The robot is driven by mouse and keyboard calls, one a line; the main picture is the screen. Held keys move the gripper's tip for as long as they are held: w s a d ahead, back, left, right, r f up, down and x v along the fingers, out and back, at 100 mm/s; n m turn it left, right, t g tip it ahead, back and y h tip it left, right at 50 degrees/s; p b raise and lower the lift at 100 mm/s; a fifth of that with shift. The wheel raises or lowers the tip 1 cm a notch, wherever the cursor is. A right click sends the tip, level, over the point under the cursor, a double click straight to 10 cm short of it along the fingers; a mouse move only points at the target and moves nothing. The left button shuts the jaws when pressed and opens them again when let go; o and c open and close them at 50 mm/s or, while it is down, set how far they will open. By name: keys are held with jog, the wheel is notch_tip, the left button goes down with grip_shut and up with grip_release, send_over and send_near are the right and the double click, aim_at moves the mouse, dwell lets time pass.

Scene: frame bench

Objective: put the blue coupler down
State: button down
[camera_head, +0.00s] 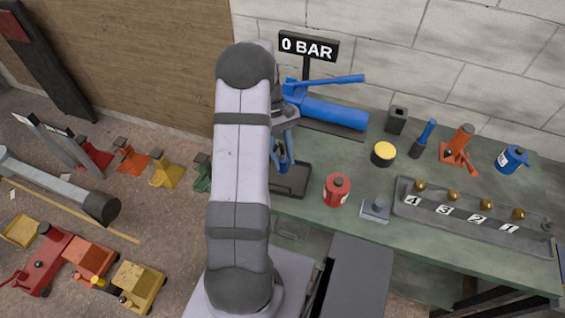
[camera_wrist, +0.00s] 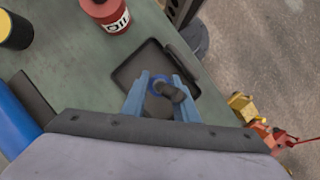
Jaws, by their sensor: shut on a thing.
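My gripper (camera_wrist: 162,85) has its two light blue fingers shut on the blue coupler (camera_wrist: 157,81), a small dark piece with a blue ring. In the wrist view they appear over the dark shallow tray (camera_wrist: 125,76). The height of the coupler above the tray is hard to tell. In the head view my gripper (camera_head: 282,152) shows beside my arm, over the left part of the green bench, and I cannot make out the coupler clearly there. The tray (camera_head: 299,189) is partly hidden by my arm in that view.
A red oil can (camera_head: 337,190) and a yellow-topped can (camera_head: 383,154) stand right of the tray. A blue hand pump (camera_head: 333,112) lies behind, below a "0 BAR" sign (camera_head: 309,47). A numbered rack (camera_head: 470,218) fills the right front. Coloured clamps and toy-like vehicles are on the floor.

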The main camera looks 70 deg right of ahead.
aim_at(283, 165)
jog(key=shift+f+p, duration=0.55)
jog(key=shift+f, duration=1.35)
jog(key=c, duration=1.4)
grip_release()
jog(key=b+v, duration=0.3)
jog(key=v, duration=0.9)
jog(key=shift+b, duration=0.3)
